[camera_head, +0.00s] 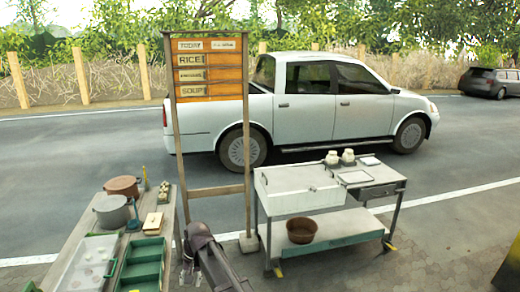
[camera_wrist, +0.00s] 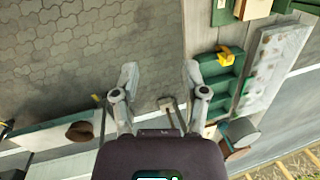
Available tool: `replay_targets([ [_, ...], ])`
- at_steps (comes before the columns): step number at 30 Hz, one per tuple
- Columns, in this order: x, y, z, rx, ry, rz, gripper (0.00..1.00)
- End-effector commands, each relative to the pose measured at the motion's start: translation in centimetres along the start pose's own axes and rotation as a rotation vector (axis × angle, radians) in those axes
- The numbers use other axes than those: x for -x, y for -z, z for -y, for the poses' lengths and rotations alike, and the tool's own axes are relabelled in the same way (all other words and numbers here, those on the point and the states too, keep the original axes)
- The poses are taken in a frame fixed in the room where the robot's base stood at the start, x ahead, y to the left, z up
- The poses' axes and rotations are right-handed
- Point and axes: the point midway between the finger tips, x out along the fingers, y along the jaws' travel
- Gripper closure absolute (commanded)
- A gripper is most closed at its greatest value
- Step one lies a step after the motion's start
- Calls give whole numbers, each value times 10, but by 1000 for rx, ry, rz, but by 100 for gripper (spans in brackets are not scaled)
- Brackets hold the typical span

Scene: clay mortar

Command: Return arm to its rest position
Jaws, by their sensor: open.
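My gripper (camera_wrist: 160,78) is open in the wrist view, its two fingers spread wide with nothing between them. Beyond it are paving and road. In the head view my dark arm (camera_head: 212,258) hangs at the bottom, between the left table and the cart, in front of the signboard's base. The brown clay mortar (camera_head: 301,230) sits upright on the lower shelf of the cart (camera_head: 345,226). It also shows in the wrist view as a dark brown round shape (camera_wrist: 80,131), apart from my gripper.
A table on the left holds a green compartment tray (camera_head: 143,262), a grey pot (camera_head: 112,211), a brown pot (camera_head: 124,186) and a clear-lidded tray (camera_head: 88,262). A wooden menu signboard (camera_head: 208,90) stands between table and cart. A white pickup (camera_head: 310,105) is behind. Paving right of the cart is clear.

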Motion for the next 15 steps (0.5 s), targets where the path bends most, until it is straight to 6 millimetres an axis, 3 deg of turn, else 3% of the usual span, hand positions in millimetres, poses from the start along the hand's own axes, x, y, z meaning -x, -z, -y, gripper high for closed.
replay_targets([
  [1,-3,-5,-28,-12,-7,-10,43],
  [3,-2,-8,-57,-21,-19,-23,43],
  [15,-3,-46,-214,-72,-91,-80,43],
])
